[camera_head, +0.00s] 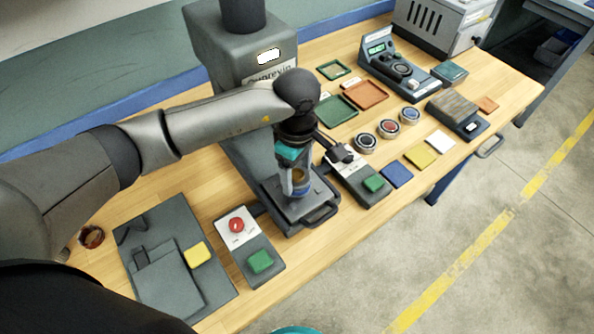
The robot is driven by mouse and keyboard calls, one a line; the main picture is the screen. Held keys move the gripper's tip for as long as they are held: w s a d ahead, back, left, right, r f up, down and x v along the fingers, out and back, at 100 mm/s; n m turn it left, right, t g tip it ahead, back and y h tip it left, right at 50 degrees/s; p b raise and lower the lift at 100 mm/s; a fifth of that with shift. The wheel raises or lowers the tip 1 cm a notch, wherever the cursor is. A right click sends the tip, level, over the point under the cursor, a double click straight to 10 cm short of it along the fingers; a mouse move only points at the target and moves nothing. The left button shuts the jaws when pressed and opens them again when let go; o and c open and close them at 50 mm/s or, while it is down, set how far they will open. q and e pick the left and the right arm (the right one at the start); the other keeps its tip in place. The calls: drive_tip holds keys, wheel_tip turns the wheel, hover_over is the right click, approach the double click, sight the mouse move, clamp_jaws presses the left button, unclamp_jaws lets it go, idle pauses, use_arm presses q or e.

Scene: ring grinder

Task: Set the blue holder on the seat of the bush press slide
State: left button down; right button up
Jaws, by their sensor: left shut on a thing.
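My left gripper (298,184) points down over the bush press and is shut on the blue holder (302,190). Only part of the holder shows, with a brownish top and a blue side; the fingers cover the rest. The bush press slide (293,211) is a grey plate with a dark front handle, at the foot of the grey press column (233,60). The holder is at the slide's middle; the seat is hidden beneath it, and I cannot tell whether they touch. My right gripper's fingers are not in view.
A panel with a red button and green pad (237,226) stands left of the slide. A box with a green pad (374,183) stands close on its right. Several round pots (388,128), coloured trays (365,95) and flat pads (420,156) lie further right.

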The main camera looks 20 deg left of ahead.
use_arm(q)
drive_tip(key=shift+r, duration=0.1)
drive_tip(key=shift+c, duration=1.3)
unclamp_jaws()
drive_tip(key=shift+o, duration=1.3)
drive_tip(key=shift+r+p, duration=2.6)
drive_tip(key=shift+r, duration=1.4)
drive_tip(key=shift+f, duration=0.1)
